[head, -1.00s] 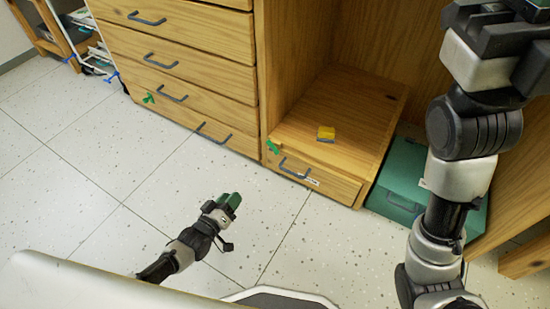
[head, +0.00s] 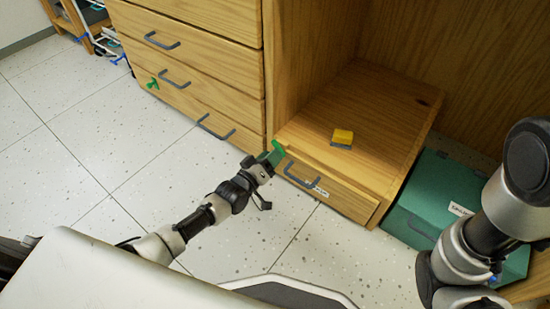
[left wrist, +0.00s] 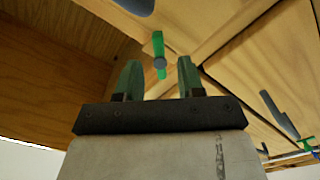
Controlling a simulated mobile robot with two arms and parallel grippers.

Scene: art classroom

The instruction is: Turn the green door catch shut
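The green door catch (head: 278,148) sits at the upper left corner of the small drawer-like front, beside the drawer unit. In the left wrist view the catch (left wrist: 158,46) is a narrow green bar with a round grey pivot, lined up along the fingers' direction. My left gripper (head: 267,158) is right at the catch in the head view and partly overlaps it. In the left wrist view my left gripper (left wrist: 159,78) is open, with a green finger on each side of the catch's line; I see no contact. My right gripper is out of view.
The low front has a grey handle (head: 301,178). A yellow and grey block (head: 342,138) lies on the shelf above. A teal box (head: 425,195) stands to the right, near my right arm. Another green catch (head: 152,84) is on the left drawers. The speckled floor (head: 80,150) is clear.

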